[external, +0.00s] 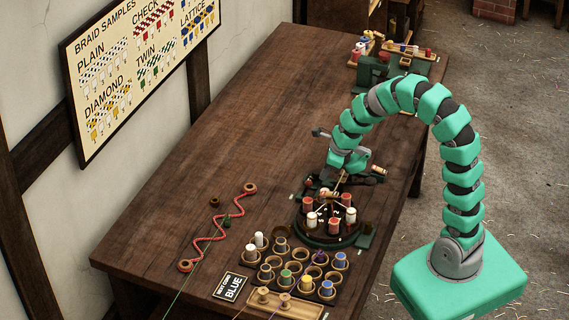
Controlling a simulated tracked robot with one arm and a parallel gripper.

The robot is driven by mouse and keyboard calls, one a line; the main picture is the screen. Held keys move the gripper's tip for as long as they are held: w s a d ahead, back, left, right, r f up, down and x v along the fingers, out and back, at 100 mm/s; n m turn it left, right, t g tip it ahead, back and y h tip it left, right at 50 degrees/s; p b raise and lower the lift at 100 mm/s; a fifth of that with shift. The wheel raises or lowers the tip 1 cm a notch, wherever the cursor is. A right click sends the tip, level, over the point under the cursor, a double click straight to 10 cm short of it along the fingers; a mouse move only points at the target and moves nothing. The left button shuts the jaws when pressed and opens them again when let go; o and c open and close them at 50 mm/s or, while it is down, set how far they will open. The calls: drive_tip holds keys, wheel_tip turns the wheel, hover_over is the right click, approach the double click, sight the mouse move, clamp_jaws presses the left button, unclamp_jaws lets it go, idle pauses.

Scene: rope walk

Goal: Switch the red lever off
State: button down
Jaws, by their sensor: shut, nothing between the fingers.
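I cannot make out a red lever for certain in the external view; my arm and gripper may hide it. A round dark braiding stand (330,238) with red and white bobbins stands near the table's right edge. My gripper (340,182) points down just behind this stand, at the end of my curved green arm. Its fingers are small in the picture and look shut and empty. I cannot tell whether they touch anything.
A holder with several thread spools (285,275) and a card reading BLUE (229,287) lie in front. A red cord (217,232) zigzags at left. A green machine (371,72) stands at the far end. The middle of the wooden table (240,130) is clear.

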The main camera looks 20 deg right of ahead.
sight(306, 189)
drive_tip(key=x, duration=0.4)
drive_tip(key=shift+f, duration=0.1)
